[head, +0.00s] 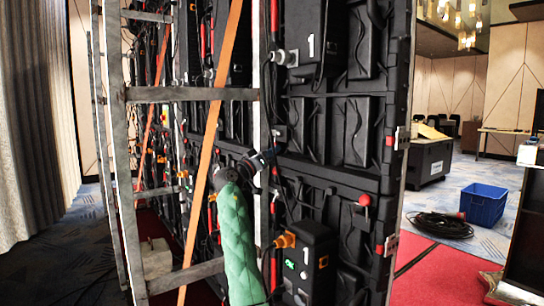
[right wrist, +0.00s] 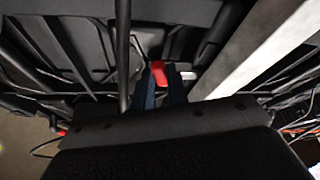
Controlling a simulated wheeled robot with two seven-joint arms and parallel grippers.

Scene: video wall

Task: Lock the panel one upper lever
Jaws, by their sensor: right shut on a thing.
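The video wall panel (head: 355,130) is black and seen from behind, with a white 1 on its boxes. My right gripper (head: 266,157) reaches up to the panel's left edge, between the two numbered boxes. In the right wrist view its two dark blue fingers (right wrist: 163,90) are shut on a red lever (right wrist: 160,72) at the panel frame. The lever's far end and pivot are hard to make out. In the head view the lever is mostly hidden by the gripper. My left gripper is not in view.
A metal scaffold (head: 180,94) and a slanting orange strap (head: 211,140) stand close left of my right arm. Cables hang around the lower box (head: 311,255). A red-knobbed part (head: 364,200) is at right. A blue crate (head: 483,204) and coiled cable (head: 441,225) lie on the floor.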

